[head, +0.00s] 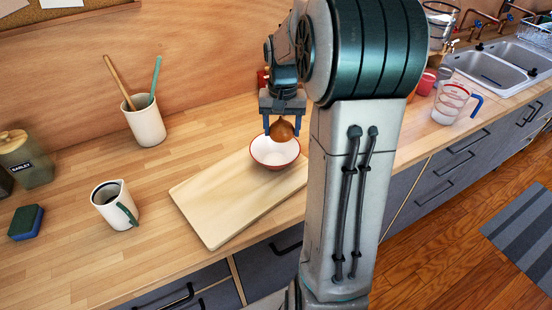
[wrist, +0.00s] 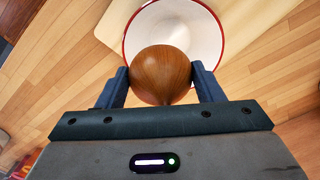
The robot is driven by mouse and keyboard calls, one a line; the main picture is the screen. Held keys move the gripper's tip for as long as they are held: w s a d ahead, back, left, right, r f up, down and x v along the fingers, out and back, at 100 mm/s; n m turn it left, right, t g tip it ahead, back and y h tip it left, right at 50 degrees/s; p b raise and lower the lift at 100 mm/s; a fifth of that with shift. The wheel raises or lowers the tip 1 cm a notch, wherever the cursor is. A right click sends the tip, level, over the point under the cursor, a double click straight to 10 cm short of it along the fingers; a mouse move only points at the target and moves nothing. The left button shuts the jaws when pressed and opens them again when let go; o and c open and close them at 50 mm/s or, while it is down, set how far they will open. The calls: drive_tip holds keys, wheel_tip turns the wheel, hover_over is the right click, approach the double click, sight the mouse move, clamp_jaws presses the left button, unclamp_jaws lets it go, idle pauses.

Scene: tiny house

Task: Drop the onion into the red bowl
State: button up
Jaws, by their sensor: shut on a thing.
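A brown onion (head: 282,131) is held between the two blue fingers of my gripper (head: 283,126). In the wrist view the onion (wrist: 160,75) sits between the fingertips of my gripper (wrist: 161,84), touching both. The bowl (head: 275,158) is white inside with a red rim and stands on the cutting board's back part. In the head view the onion is just above the bowl's far side. In the wrist view the bowl (wrist: 205,40) lies behind the onion, which overlaps its near rim and hides part of it.
A light wooden cutting board (head: 222,207) lies on the wooden counter. A cup with utensils (head: 146,124), a grey-white mug (head: 112,208), a sponge (head: 26,222) and a barley jar (head: 26,160) stand to the left. A measuring jug (head: 450,104) and a sink (head: 505,68) are at the right.

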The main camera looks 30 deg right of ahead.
drive_tip(key=o, duration=1.1)
drive_tip(key=shift+o, duration=0.2)
wheel_tip(320, 180, up, 14)
drive_tip(key=shift+b, duration=0.3)
drive_tip(key=s+a+f+n+t, duration=0.1)
drive_tip(key=s+a+f+n, duration=0.1)
drive_tip(key=s, duration=0.4)
drive_tip(key=s+a+f+n+t, duration=0.1)
drive_tip(key=s+a+f+n, duration=0.1)
drive_tip(key=s+a+f, duration=0.3)
drive_tip(key=s+a+f+n+t, duration=0.1)
drive_tip(key=s+a+f, duration=0.2)
drive_tip(key=s+a, duration=0.4)
drive_tip(key=shift+s+f+n, duration=0.4)
drive_tip(key=shift+s, duration=0.2)
